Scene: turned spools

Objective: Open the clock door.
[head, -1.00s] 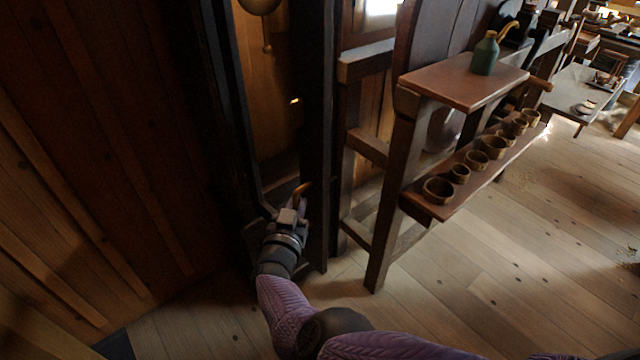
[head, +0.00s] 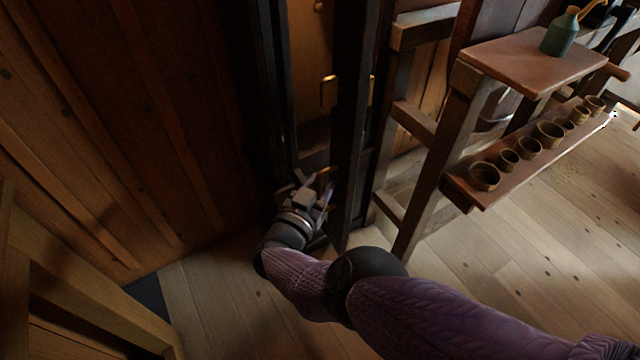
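The clock is a tall dark wooden case (head: 352,130) with a narrow golden-brown inside panel (head: 310,60) showing between dark uprights. A dark upright (head: 272,85) of the clock front stands at the left of this opening; I cannot tell how far the door stands from the case. A small brass bracket-like piece (head: 328,91) shows on the panel. My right gripper (head: 314,180) is low at the foot of the clock front, its fingers apart. A small orange-brown piece shows behind its fingertips; whether they touch anything is unclear. My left gripper is out of view.
A wooden stand right of the clock has an upper shelf (head: 520,65) with a green bottle (head: 560,36) and a lower shelf (head: 470,196) with several small cups. A plank wall (head: 120,120) is at left. Floor (head: 215,295) is free in front.

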